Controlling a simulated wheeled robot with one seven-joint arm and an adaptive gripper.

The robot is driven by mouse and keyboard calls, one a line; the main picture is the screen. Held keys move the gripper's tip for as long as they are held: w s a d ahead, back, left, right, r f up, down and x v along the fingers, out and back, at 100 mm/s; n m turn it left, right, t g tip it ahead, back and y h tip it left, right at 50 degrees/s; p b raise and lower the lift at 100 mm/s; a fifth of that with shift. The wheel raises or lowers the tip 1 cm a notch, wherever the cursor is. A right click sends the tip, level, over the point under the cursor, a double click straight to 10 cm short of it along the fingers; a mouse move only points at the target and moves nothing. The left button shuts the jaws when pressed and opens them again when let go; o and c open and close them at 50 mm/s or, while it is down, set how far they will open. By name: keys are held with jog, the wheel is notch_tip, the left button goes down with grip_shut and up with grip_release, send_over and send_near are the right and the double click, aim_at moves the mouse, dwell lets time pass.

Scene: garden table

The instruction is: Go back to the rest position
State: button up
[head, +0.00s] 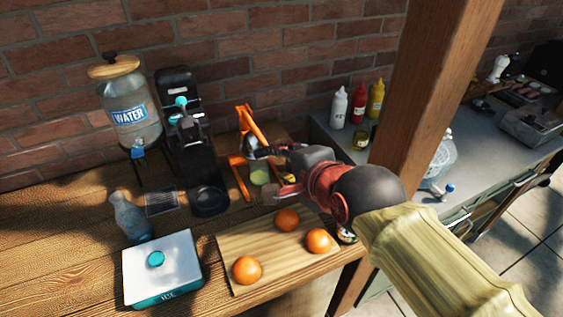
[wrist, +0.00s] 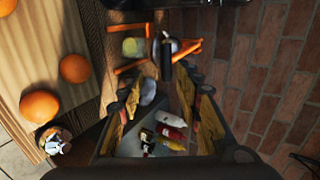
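My gripper (head: 273,168) reaches in from the right in the head view, in front of the orange juicer (head: 241,170) at the back of the wooden table (head: 80,265). In the wrist view, the two fingers of my gripper (wrist: 165,82) stand wide apart with nothing held between them. The juicer (wrist: 130,67) lies beyond the fingertips there, and its handle points to the right. A glass of pale green liquid (head: 259,175) stands at the juicer, partly hidden by my gripper in the head view.
A cutting board (head: 270,268) with three oranges (head: 247,270) lies below my arm. A water dispenser (head: 131,110), black machine (head: 185,135), ice box (head: 165,268) and bottle (head: 130,218) stand left. A wooden post (head: 425,90) rises close to my arm; sauce bottles (head: 359,104) stand behind.

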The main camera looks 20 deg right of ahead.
dwell(0.3)
jog(key=s+f+n+g+p, duration=0.1)
jog(key=s+f+n+g, duration=0.2)
jog(key=n, duration=0.6)
jog(key=s+f+n+g+p, duration=0.2)
jog(key=s+f+n+g, duration=0.1)
jog(key=s+n, duration=0.4)
jog(key=shift+s+a+f+n, duration=0.4)
jog(key=shift+f+n, duration=0.35)
jog(key=shift+n, duration=0.25)
jog(key=shift+o, duration=0.5)
jog(key=shift+w, duration=0.1)
